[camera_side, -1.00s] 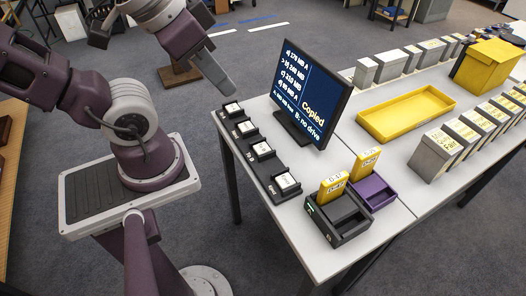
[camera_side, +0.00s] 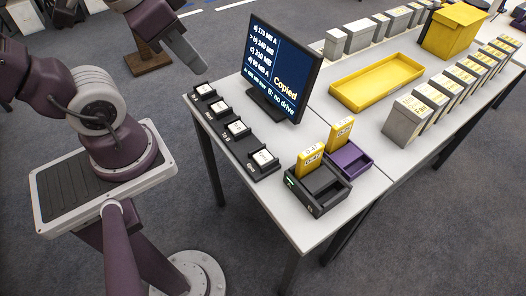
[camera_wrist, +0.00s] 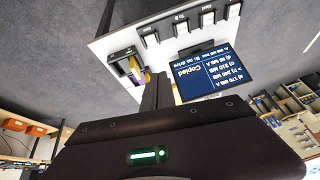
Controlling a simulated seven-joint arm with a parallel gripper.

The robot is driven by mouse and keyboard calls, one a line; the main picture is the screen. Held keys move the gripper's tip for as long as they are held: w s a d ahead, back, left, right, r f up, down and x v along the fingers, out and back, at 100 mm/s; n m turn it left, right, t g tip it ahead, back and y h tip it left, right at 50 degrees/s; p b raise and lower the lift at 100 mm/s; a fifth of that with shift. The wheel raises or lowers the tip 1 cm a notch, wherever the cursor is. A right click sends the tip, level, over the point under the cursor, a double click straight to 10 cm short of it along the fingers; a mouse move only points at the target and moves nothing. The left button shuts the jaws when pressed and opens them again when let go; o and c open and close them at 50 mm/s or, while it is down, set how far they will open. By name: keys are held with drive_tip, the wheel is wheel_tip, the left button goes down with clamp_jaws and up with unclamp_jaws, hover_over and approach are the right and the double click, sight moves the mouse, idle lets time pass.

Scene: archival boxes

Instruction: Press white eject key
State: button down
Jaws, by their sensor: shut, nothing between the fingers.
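Several white keys on black bases run along the table's left edge in the side view. The nearest white key (camera_side: 263,158) is beside the black drive; the farthest white key (camera_side: 203,89) is by my gripper.
A monitor (camera_side: 284,68) reads "Copied" and "B: no drive". A black drive (camera_side: 320,188) holds a yellow cartridge (camera_side: 309,166). A purple holder (camera_side: 350,159) has another yellow cartridge (camera_side: 340,133). A yellow tray (camera_side: 378,101), yellow box (camera_side: 453,32) and grey boxes (camera_side: 405,122) stand behind.

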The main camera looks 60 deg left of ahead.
drive_tip(key=w+a+f+m+g+y, duration=0.2)
drive_tip(key=w+f+m+g, duration=0.1)
drive_tip(key=w+f+m, duration=0.4)
drive_tip(key=m+g+h, duration=0.2)
drive_tip(key=m+h, duration=0.1)
drive_tip(key=m, duration=0.7)
hover_over(264, 156)
wheel_tip(264, 156, down, 10)
drive_tip(key=shift+r, duration=0.25)
drive_tip(key=shift+f, duration=0.15)
wheel_tip(264, 156, down, 14)
drive_tip(key=shift+r, duration=0.15)
drive_tip(key=shift+s, duration=0.1)
